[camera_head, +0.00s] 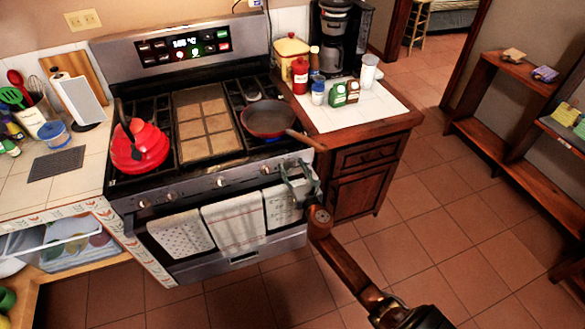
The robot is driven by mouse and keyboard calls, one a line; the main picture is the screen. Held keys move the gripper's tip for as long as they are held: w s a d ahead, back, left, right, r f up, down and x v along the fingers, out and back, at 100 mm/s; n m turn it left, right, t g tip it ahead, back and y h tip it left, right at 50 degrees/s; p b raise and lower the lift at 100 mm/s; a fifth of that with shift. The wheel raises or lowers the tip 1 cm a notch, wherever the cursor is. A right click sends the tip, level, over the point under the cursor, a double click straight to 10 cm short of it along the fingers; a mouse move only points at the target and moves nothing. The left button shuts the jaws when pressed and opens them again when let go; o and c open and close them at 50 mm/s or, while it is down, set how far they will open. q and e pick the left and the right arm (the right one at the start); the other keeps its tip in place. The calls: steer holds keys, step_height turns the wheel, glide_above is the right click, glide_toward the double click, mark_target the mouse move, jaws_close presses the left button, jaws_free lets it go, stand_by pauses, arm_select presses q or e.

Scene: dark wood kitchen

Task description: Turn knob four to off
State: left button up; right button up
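The stove (195,190) has a row of small knobs along its front panel. One knob (144,204) is at the left, another knob (221,181) is near the middle, and a further knob (267,169) is right of it. My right gripper (292,167) is at the right end of this panel, just right of that last knob. Its fingers look apart, with nothing visibly held. It hides part of the panel, so any knob behind it and any contact cannot be made out. The knob markings are too small to read. My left gripper is out of view.
A red kettle (140,147) and a frying pan (267,118) sit on the stove top. The pan's handle sticks out over the front edge near my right gripper. Towels (234,225) hang on the oven handle below. Open tiled floor (430,230) lies to the right.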

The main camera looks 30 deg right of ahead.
steer(key=c, duration=1.2)
steer(key=shift+o, duration=0.2)
steer(key=m, duration=0.3)
steer(key=shift+f+m, duration=0.1)
steer(key=shift+m, duration=0.3)
steer(key=m, duration=0.3)
steer(key=shift+d+m, duration=0.1)
steer(key=shift+m, duration=0.2)
arm_select(q)
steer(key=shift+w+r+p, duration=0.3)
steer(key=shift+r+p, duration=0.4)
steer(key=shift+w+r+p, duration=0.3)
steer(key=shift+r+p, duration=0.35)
steer(key=shift+p, duration=0.1)
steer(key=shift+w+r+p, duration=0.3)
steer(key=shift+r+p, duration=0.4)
arm_select(e)
steer(key=shift+f+m, duration=0.15)
steer(key=shift+m, duration=4.7)
steer(key=shift+f+m, duration=0.15)
steer(key=shift+m, duration=4.7)
steer(key=shift+f, duration=0.1)
